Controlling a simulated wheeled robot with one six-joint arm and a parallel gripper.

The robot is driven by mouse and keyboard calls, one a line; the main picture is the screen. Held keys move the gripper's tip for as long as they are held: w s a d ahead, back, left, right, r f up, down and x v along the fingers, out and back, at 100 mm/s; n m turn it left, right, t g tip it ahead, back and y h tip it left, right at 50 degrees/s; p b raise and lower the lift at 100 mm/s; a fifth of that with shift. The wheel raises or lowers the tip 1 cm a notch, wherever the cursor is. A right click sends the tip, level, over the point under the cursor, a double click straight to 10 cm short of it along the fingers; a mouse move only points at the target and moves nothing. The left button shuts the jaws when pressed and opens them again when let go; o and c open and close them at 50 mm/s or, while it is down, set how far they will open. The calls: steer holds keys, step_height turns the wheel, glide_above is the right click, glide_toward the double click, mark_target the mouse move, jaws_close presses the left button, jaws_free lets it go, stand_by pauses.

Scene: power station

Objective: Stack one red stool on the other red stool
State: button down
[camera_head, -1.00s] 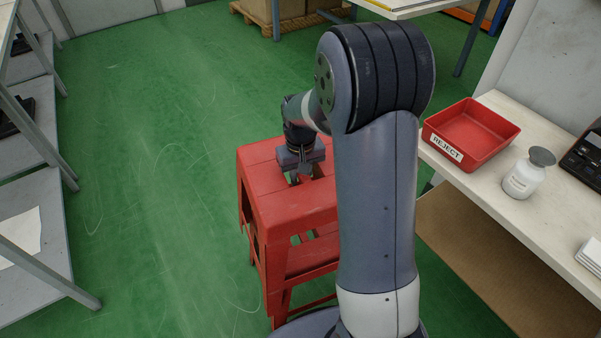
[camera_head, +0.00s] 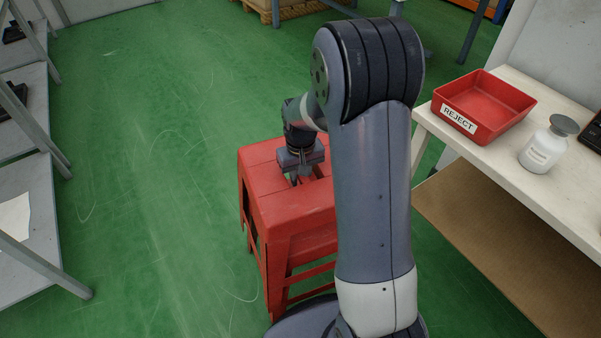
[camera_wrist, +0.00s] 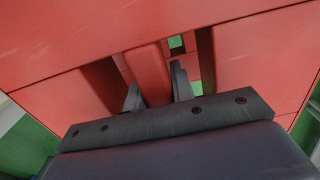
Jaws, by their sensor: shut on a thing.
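A red stool (camera_head: 300,207) is upright, level and held from above in the head view. My gripper (camera_head: 296,178) is shut on its seat, at the slots. The wrist view shows both fingers (camera_wrist: 157,90) down in two slots, either side of a red bar of the seat (camera_wrist: 240,50). A second red stool (camera_head: 318,243) seems to show just below the held one, with its top mostly covered. I cannot tell whether the two touch. My arm hides their right side.
A worktable at the right holds a red REJECT tray (camera_head: 484,105) and a white bottle (camera_head: 541,152). A grey shelf (camera_head: 35,180) stands at the left. A pallet (camera_head: 290,10) is at the back. Green floor (camera_head: 165,190) left of the stools is clear.

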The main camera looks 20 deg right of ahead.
steer(key=shift+f+b, duration=3.9)
steer(key=shift+f, duration=2.35)
steer(key=c, duration=1.1)
jaws_free()
step_height(320, 180, up, 11)
steer(key=p, duration=0.3)
steer(key=shift+f+p, duration=0.1)
steer(key=shift+p, duration=0.3)
